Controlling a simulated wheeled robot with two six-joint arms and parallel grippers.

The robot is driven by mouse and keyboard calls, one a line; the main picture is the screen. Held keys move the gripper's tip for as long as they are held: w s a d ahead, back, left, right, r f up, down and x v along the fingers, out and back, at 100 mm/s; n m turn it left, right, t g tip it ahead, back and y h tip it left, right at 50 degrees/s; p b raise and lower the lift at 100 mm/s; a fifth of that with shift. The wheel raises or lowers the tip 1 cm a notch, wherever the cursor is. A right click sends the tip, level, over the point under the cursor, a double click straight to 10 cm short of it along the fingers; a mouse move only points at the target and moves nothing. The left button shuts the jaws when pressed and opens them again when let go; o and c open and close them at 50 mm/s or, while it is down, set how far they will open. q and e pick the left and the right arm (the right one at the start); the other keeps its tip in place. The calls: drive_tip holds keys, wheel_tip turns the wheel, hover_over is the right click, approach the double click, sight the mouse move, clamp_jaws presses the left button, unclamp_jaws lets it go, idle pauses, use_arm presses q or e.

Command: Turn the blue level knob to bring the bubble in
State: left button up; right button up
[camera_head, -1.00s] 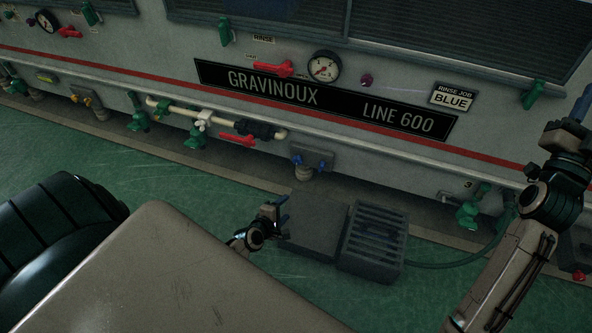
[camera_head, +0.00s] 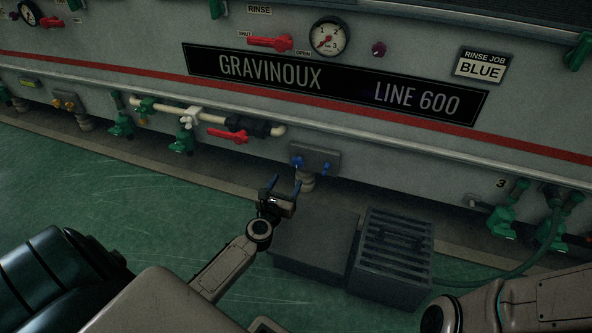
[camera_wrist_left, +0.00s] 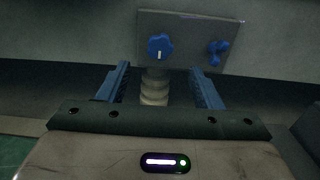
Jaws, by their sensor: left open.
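A grey plate (camera_head: 323,157) low on the machine front carries two small blue knobs. The left knob (camera_head: 297,162) appears in the left wrist view as a round scalloped knob (camera_wrist_left: 160,47) with a white mark pointing down. The right one (camera_head: 325,167) has a lobed shape in the left wrist view (camera_wrist_left: 217,52). My left gripper (camera_head: 284,184) is open and empty, just below and in front of the plate. In the left wrist view its blue fingers (camera_wrist_left: 162,85) stand below the knobs, apart from them. No bubble can be made out. My right gripper is out of view.
A ribbed foot (camera_wrist_left: 154,88) stands under the plate. A dark flat box (camera_head: 312,240) and a slatted grey crate (camera_head: 392,258) sit on the floor beside my left gripper. A pipe with red-handled valve (camera_head: 228,135) runs left of the plate. Green floor (camera_head: 130,200) is clear at left.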

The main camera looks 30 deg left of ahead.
sight(296, 164)
use_arm(q)
drive_tip(key=b+x, duration=0.1)
drive_tip(key=x, duration=0.8)
drive_tip(key=shift+w+b, duration=0.1)
drive_tip(key=shift+b, duration=0.3)
drive_tip(key=shift+c, duration=0.2)
drive_tip(key=c, duration=1)
